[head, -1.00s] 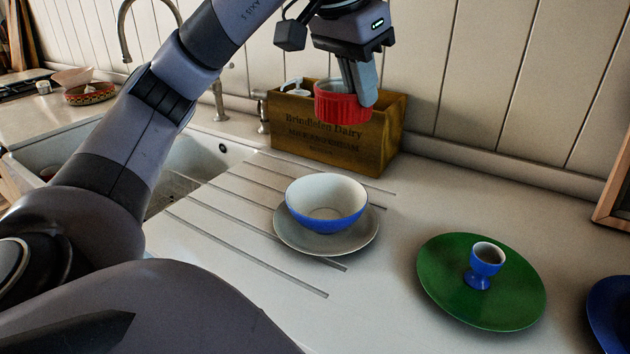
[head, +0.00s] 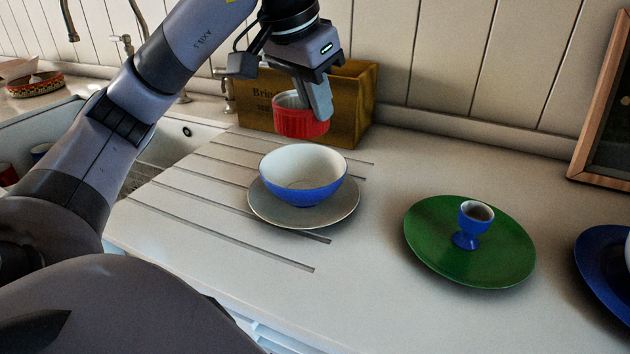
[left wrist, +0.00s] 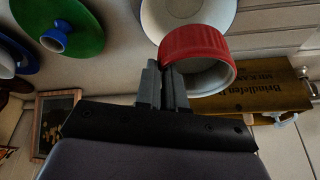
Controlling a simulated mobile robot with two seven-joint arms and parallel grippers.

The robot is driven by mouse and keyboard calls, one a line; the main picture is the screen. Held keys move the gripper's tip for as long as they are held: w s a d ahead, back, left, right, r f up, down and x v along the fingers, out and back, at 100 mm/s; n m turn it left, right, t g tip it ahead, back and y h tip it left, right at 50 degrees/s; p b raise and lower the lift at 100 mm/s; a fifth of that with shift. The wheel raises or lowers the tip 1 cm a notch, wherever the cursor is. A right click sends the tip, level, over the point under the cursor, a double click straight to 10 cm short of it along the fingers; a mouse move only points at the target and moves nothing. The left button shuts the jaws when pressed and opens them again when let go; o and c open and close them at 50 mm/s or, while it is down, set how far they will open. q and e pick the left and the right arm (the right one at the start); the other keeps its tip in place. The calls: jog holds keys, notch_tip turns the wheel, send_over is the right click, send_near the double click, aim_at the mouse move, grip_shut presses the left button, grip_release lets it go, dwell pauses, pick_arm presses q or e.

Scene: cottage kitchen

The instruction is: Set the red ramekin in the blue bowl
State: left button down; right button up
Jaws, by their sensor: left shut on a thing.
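The red ramekin (head: 301,121) is held upright in the air by my left gripper (head: 318,104), which is shut on its wall. In the head view it hangs above and behind the blue bowl (head: 303,173), clear of it. The bowl is white inside and blue outside, looks empty, and stands on a grey saucer (head: 262,208). In the left wrist view the ramekin (left wrist: 193,47) shows beside the fingers (left wrist: 166,84) and covers part of the pale dish beyond it. My right gripper is not in view.
A wooden crate (head: 355,105) stands close behind the ramekin. To the right, a green plate (head: 430,240) holds a blue egg cup (head: 474,222), and a blue plate (head: 597,275) lies at the edge. A sink (head: 190,133) is at left. Counter in front is clear.

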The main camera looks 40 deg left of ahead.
pick_arm(q)
notch_tip(320, 180, down, 11)
jog(key=shift+r+b, duration=0.1)
jog(key=shift+b, duration=0.6)
jog(key=shift+f, duration=0.25)
jog(key=shift+f+b, duration=0.4)
jog(key=c, duration=1.5)
grip_release()
jog(key=shift+r, duration=0.1)
